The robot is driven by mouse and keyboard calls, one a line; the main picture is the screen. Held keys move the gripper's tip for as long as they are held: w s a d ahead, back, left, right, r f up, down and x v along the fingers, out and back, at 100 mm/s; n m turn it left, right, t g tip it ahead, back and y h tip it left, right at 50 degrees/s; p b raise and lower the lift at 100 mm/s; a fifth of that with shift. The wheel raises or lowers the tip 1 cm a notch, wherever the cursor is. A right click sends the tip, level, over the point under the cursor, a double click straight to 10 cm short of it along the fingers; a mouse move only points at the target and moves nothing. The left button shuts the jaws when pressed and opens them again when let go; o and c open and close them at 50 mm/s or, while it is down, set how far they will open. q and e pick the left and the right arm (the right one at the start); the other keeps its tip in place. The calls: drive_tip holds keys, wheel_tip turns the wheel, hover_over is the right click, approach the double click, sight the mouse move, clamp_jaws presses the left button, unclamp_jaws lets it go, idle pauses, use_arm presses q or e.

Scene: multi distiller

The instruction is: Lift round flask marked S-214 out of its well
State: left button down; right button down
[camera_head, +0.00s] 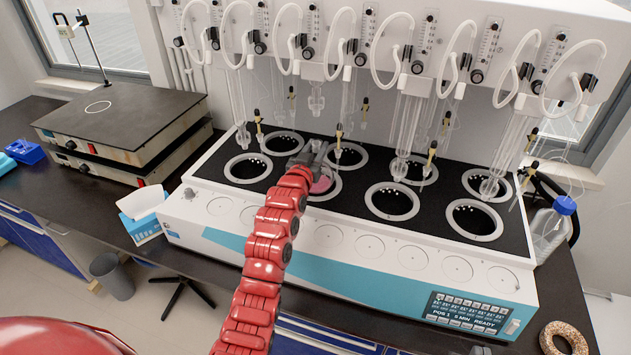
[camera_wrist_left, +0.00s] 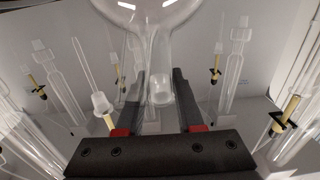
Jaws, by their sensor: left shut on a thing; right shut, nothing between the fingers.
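My left gripper (camera_head: 312,155) reaches to a well in the front row of the distiller (camera_head: 270,215). It is shut on the neck of a clear round flask. Pink contents of the round flask (camera_head: 322,184) show just below the gripper in the head view, at the well. In the left wrist view, the flask's glass bulb (camera_wrist_left: 150,12) is at the top and its neck runs between the two dark fingers of the left gripper (camera_wrist_left: 158,95). No S-214 marking is readable. How far the flask sits in the well is hidden by my arm and gripper. My right gripper is not seen.
Several other wells, such as one at the front right (camera_head: 473,219), have no flask visible. Glass tubes (camera_head: 405,125) and hoses hang above them.

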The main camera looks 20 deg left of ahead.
use_arm(q)
drive_tip(key=shift+r+p, duration=0.45)
drive_tip(key=shift+r, duration=1.7)
